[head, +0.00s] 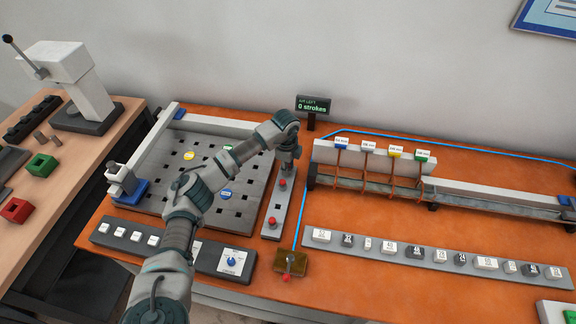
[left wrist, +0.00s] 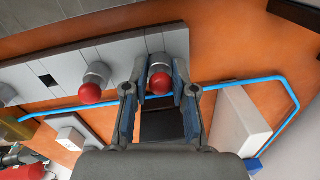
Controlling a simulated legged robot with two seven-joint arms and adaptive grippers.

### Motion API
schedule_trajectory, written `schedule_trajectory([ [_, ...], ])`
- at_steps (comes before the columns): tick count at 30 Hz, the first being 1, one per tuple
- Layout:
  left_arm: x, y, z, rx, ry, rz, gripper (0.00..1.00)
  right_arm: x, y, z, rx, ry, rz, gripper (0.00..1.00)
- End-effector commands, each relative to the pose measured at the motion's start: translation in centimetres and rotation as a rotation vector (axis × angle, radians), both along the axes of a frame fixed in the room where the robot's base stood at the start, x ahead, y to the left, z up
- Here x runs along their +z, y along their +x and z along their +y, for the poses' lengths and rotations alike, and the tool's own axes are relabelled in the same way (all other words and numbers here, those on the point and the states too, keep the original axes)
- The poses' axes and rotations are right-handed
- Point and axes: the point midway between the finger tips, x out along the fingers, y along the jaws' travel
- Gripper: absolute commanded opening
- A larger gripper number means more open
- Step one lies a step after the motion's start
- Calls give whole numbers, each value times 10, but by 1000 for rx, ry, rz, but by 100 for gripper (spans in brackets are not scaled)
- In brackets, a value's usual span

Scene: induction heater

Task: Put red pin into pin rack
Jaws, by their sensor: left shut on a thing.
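The pin rack (head: 279,207) is a narrow grey strip on the orange table, and it also shows in the left wrist view (left wrist: 50,75). Two red-topped pins stand in it: a middle one (head: 282,184) and a near one (head: 272,221). They also show in the left wrist view, (left wrist: 90,92) and (left wrist: 7,92). My left gripper (head: 288,158) is at the rack's far end. In the left wrist view its fingers (left wrist: 160,88) are shut on the red pin (left wrist: 159,82), over the rack's end. I cannot tell how deep the pin sits. My right gripper is not in view.
A perforated grey plate (head: 170,160) lies left of the rack. A brown block (head: 291,264) with a red-topped piece is in front. A counter display (head: 313,105) stands behind. To the right are a rail with coloured tags (head: 370,165) and a label strip (head: 435,257).

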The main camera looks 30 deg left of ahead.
Motion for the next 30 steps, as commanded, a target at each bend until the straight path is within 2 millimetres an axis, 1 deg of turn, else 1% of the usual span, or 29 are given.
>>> schedule_trajectory([
  [9, -3, 0, 0, 0, 1, 1, 0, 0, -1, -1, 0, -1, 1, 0],
  [10, -3, 0, 0, 0, 1, 1, 28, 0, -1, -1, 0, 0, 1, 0],
  [13, -3, 0, 0, 0, 1, 1, 53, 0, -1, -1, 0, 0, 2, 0],
  [14, -3, 0, 0, 0, 1, 1, 55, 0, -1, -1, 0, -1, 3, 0],
  [20, -2, 0, 0, 1, 0, 0, 55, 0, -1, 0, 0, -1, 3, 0],
  [23, 0, 0, 0, 1, 0, 0, 55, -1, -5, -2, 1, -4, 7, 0],
  [26, 9, 0, 0, 1, -1, -2, 55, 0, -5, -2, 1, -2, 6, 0],
  [29, 27, -1, 0, 1, 0, -4, 55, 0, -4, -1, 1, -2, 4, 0],
  [30, 36, -1, 0, 0, 0, -5, 55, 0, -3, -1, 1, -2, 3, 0],
])
